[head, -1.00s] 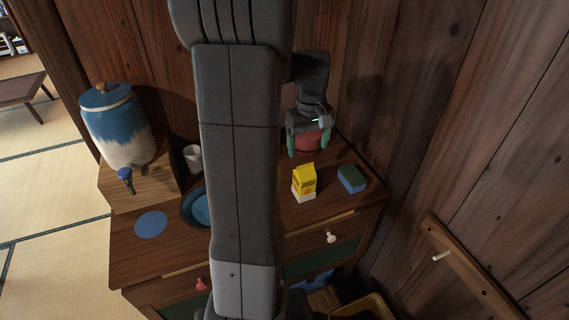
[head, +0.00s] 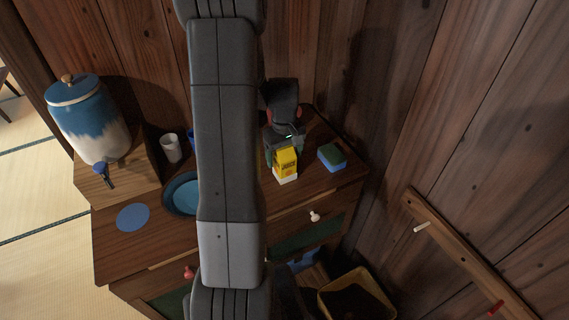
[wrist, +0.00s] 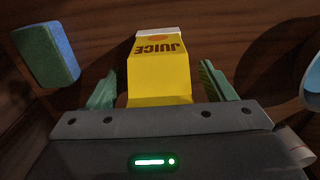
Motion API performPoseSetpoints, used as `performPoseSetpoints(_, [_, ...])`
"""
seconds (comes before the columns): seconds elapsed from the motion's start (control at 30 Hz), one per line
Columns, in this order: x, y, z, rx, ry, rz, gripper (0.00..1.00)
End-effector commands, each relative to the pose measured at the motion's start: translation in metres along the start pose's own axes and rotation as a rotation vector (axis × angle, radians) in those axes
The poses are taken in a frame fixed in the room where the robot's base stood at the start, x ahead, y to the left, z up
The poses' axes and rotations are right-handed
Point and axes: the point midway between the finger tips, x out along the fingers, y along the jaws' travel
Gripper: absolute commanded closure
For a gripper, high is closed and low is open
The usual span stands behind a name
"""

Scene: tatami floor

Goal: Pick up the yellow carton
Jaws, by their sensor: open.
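The yellow carton (head: 286,164) with a white base stands upright on the wooden cabinet top in the head view. In the wrist view the carton (wrist: 160,75), marked "JUICE", lies between the two green fingers of my gripper (wrist: 155,88). The fingers are open, with a gap on each side of the carton. In the head view my gripper (head: 284,152) is at the far side of the carton, partly hidden behind it.
A green and blue sponge (head: 332,157) lies right of the carton; it also shows in the wrist view (wrist: 47,54). A blue bowl (head: 182,193), a white cup (head: 171,148) and a blue-white dispenser (head: 90,120) stand to the left. Wooden walls close off the back and right.

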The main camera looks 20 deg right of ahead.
Motion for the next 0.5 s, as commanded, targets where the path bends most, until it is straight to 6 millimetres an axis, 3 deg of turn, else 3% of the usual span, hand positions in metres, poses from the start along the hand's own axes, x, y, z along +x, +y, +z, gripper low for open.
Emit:
performPoseSetpoints(0.2, [0.019, 0.000, 0.000, 0.000, 0.000, 0.000, 0.24])
performPoseSetpoints(0.43, [0.019, 0.000, 0.000, 0.000, 0.000, 0.000, 0.24])
performPoseSetpoints(0.5, [0.019, 0.000, 0.000, 0.000, 0.001, 0.000, 0.37])
